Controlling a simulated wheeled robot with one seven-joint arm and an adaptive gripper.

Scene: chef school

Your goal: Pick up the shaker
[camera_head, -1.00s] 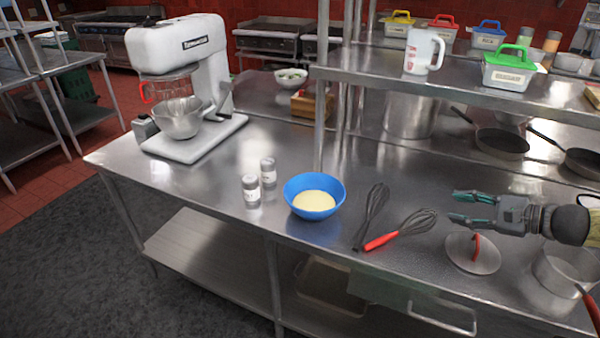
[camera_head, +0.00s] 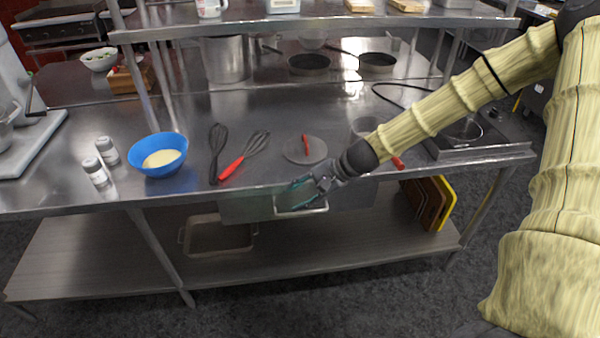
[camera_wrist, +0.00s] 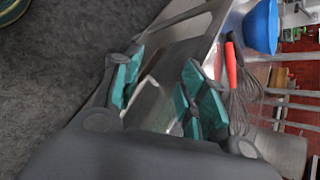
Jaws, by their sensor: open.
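Two small shakers with silver tops and clear, labelled bodies stand on the left of the steel table in the head view. The front shaker (camera_head: 95,171) is nearer the table's front edge, and the rear shaker (camera_head: 108,151) is just behind it. My gripper (camera_head: 296,190) is open and empty at the table's front edge, well to the right of both shakers. In the wrist view my gripper (camera_wrist: 155,88) has its teal fingers spread, with nothing between them. No shaker shows in the wrist view.
A blue bowl (camera_head: 160,156) with pale contents stands right of the shakers. A black whisk (camera_head: 217,150), a red-handled whisk (camera_head: 246,154) and a lid (camera_head: 304,149) lie between it and my arm. A mixer base (camera_head: 30,145) is at the left. A shelf (camera_head: 330,24) overhangs the back.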

